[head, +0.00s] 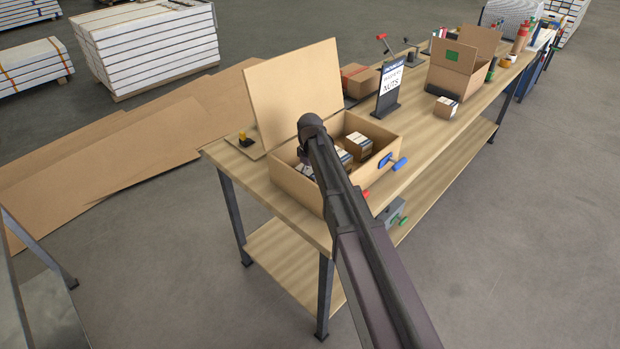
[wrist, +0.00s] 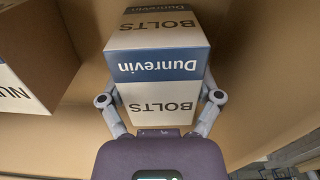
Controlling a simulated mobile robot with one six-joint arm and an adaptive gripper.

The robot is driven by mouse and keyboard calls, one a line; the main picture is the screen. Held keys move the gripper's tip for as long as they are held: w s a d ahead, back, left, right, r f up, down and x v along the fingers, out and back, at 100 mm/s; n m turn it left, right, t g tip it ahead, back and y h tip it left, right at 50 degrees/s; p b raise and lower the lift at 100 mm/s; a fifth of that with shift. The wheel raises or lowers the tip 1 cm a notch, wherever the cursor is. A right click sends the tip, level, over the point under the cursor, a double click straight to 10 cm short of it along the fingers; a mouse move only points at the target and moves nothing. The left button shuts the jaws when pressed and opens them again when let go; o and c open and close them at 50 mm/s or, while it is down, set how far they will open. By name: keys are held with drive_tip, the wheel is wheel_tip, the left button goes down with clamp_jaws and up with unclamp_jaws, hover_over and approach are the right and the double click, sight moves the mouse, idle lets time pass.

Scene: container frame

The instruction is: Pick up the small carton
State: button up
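The small carton (wrist: 157,68) is a brown box with white and blue labels reading BOLTS and Dunrevin. In the wrist view it fills the space between the fingers of my gripper (wrist: 160,96). Both fingers lie against its sides with no gap that I can see. In the head view my arm reaches into an open cardboard box (head: 381,172) on the workbench and hides my gripper and much of what is below it. Similar small cartons (head: 358,146) show inside that box. I cannot tell whether the held carton is clear of the box floor.
Another labelled carton (wrist: 28,62) is close on the left in the wrist view. The box's lid flap (head: 293,88) stands up behind. On the workbench (head: 440,150) are a sign (head: 390,83), a second open box (head: 450,82), a loose small carton (head: 446,107) and a blue-handled tool (head: 394,163).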

sight(310, 169)
drive_tip(key=shift+c, duration=0.7)
drive_tip(key=shift+r, duration=0.2)
wheel_tip(310, 169, up, 10)
drive_tip(key=p, duration=1)
drive_tip(key=shift+f, duration=0.2)
wheel_tip(310, 169, up, 6)
drive_tip(key=p, duration=0.6)
drive_tip(key=shift+r+p, duration=0.25)
drive_tip(key=shift+p, duration=0.05)
